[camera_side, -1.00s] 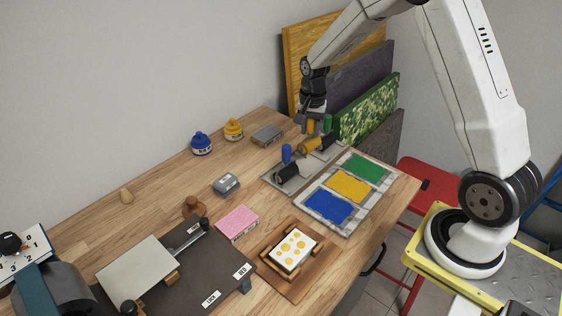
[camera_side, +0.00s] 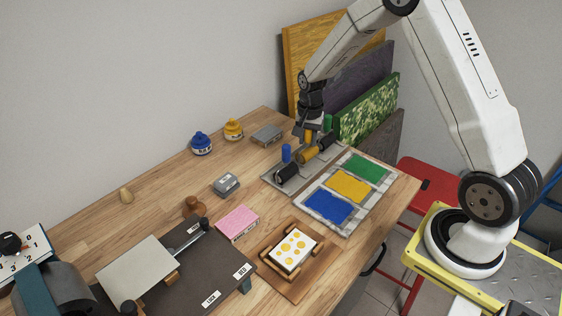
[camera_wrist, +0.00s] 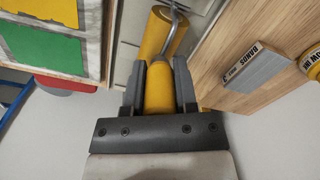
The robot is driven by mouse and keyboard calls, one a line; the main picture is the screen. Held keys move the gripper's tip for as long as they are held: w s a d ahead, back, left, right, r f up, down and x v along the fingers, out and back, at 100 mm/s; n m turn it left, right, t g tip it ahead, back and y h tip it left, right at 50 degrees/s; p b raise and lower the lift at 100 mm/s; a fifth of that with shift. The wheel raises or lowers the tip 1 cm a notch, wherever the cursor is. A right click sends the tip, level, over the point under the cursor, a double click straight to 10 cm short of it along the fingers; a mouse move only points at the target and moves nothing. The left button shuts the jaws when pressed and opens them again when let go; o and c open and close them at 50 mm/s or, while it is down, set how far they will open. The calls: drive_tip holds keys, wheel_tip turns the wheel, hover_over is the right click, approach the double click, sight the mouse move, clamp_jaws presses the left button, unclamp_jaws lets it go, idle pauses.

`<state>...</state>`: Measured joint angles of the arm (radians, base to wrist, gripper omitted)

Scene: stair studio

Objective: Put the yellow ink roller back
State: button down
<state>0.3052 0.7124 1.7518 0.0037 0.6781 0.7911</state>
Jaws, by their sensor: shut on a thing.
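The yellow ink roller (camera_side: 309,154) shows in the side view over the grey roller rack (camera_side: 270,179), between the blue-handled and green-handled rollers. In the wrist view its yellow handle (camera_wrist: 159,88) is between the fingers of my gripper (camera_wrist: 160,75), with the yellow drum (camera_wrist: 158,33) and bent metal frame beyond. My gripper also shows in the side view (camera_side: 307,137), shut on the handle from above. The roller looks low at the middle of the rack; I cannot tell whether it touches it.
The blue-handled roller (camera_side: 287,153) and green-handled roller (camera_side: 328,123) stand close on either side. A slab with green, yellow (camera_side: 349,186) and blue ink lies in front. A grey box (camera_side: 267,135) and ink bottles (camera_side: 233,129) stand behind. Boards (camera_side: 366,109) lean at the right.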

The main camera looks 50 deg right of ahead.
drive_tip(key=shift+f, duration=0.55)
drive_tip(key=shift+c, duration=2)
unclamp_jaws()
drive_tip(key=shift+r, duration=0.2)
wheel_tip(320, 180, up, 13)
drive_tip(key=shift+f, duration=0.15)
drive_tip(key=shift+s+a, duration=0.1)
drive_tip(key=s+a+f+n+t, duration=0.2)
drive_tip(key=s+a+f+n, duration=0.2)
drive_tip(key=s+a+n, duration=0.8)
drive_tip(key=s+a, duration=0.1)
drive_tip(key=s, duration=0.3)
drive_tip(key=shift+a+n+t, duration=0.3)
drive_tip(key=shift+a, duration=0.1)
drive_tip(key=shift+f, duration=0.1)
